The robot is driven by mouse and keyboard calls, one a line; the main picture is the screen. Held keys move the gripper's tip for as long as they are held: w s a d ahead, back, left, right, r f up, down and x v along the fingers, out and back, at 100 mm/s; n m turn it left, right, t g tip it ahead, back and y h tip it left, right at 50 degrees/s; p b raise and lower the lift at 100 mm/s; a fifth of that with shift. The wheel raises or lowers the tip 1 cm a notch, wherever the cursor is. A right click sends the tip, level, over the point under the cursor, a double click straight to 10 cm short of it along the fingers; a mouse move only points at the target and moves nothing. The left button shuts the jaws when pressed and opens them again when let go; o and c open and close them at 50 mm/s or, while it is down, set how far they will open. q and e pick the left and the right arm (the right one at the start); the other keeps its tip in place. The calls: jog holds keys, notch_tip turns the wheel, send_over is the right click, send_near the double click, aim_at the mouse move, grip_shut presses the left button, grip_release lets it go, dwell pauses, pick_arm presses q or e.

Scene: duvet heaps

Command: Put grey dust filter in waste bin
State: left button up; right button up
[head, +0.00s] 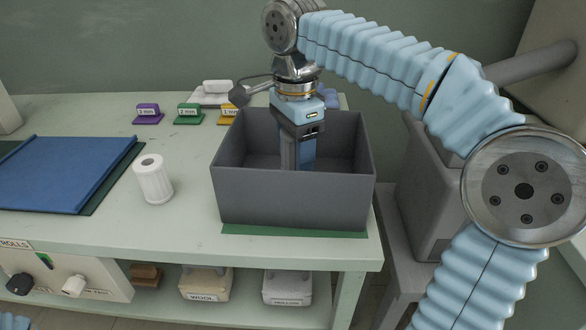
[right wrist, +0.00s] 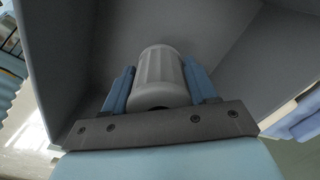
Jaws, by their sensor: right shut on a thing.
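The grey dust filter (right wrist: 160,72) is a ribbed cylinder between the two blue fingers of my right gripper (right wrist: 158,85) in the right wrist view. My right gripper (head: 299,158) is shut on it and reaches down inside the open grey bin (head: 292,198), which stands at the right end of the table. In the right wrist view the bin's grey walls surround the filter. My left gripper is not in view.
A white ribbed cylinder (head: 153,180) stands on the table (head: 110,225) left of the bin. A blue sheet (head: 65,172) lies further left. Small purple (head: 148,115), green (head: 189,115) and yellow (head: 229,117) labelled blocks are behind. A grey machine (head: 425,200) stands to the right.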

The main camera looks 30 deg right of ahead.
jog(key=shift+f, duration=2)
jog(key=shift+f, duration=0.1)
jog(key=o, duration=1.1)
jog(key=shift+c, duration=0.2)
notch_tip(320, 180, up, 12)
